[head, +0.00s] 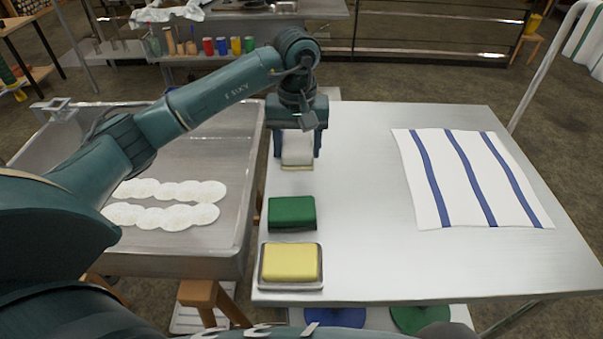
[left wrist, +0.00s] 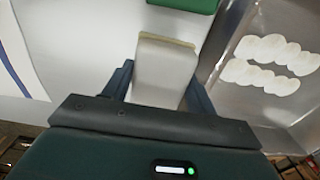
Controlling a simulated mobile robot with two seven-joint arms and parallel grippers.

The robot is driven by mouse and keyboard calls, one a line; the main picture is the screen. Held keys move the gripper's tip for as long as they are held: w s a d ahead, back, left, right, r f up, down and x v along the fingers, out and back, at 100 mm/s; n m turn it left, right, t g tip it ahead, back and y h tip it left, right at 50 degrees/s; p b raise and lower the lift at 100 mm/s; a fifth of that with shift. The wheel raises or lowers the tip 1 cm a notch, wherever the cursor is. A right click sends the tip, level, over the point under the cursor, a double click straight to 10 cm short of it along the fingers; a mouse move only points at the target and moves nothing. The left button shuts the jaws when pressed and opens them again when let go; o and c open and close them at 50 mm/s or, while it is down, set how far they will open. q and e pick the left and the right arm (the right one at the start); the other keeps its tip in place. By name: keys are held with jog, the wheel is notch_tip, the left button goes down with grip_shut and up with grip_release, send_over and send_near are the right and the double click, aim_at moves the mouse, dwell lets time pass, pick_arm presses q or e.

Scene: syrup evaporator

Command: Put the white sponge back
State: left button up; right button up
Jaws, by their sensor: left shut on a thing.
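The white sponge (head: 297,148) is between the fingers of my left gripper (head: 297,152), at the far left part of the metal table (head: 350,200). The left gripper is shut on it. In the left wrist view the white sponge (left wrist: 164,72) stands out between the two dark fingers, with a yellowish-tan edge at its far end. I cannot tell whether the sponge touches the table. My right gripper is not in view.
A green sponge (head: 292,213) and a yellow sponge (head: 291,262) in a tray (head: 263,283) lie nearer along the table's left edge. A striped cloth (head: 455,180) lies at right. White discs (head: 170,191) sit in the metal basin at left. The table's middle is clear.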

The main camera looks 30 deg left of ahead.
aim_at(297, 143)
pick_arm(q)
jog(key=shift+f, duration=3.6)
jog(key=shift+f, duration=0.25)
jog(key=o, duration=0.9)
jog(key=shift+r, duration=0.1)
notch_tip(297, 143, up, 12)
jog(key=shift+r, duration=0.15)
